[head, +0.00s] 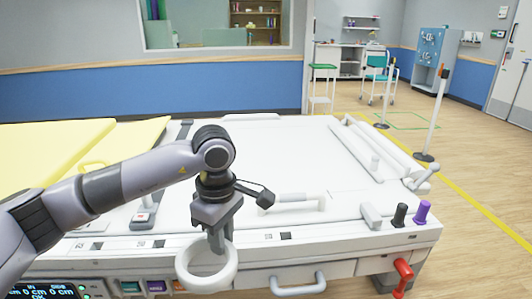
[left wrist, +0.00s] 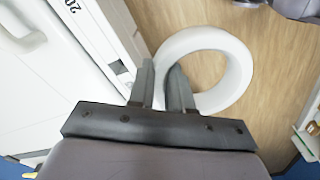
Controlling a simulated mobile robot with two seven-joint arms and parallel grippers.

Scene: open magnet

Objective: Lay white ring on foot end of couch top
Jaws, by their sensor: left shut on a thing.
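The white ring (head: 232,268) hangs at the front side of the couch in the head view, overlapping the couch's front edge in the picture. My left gripper (head: 216,243) points down and is shut on the ring's rim. In the left wrist view the gripper (left wrist: 161,80) has one finger inside the ring (left wrist: 238,62) and one outside, with wood floor showing through the hole. The white couch top (head: 280,160) lies behind the gripper, wide and mostly bare on the right. Which end is the foot end is not clear from the frames. My right gripper is not in view.
A yellow pad (head: 50,150) covers the left of the couch. A low white handle bar (head: 300,198) stands on the top. Black (head: 400,215) and purple (head: 423,212) knobs sit at the front right corner, above a red lever (head: 402,275). A grey drawer handle (head: 298,284) juts out in front.

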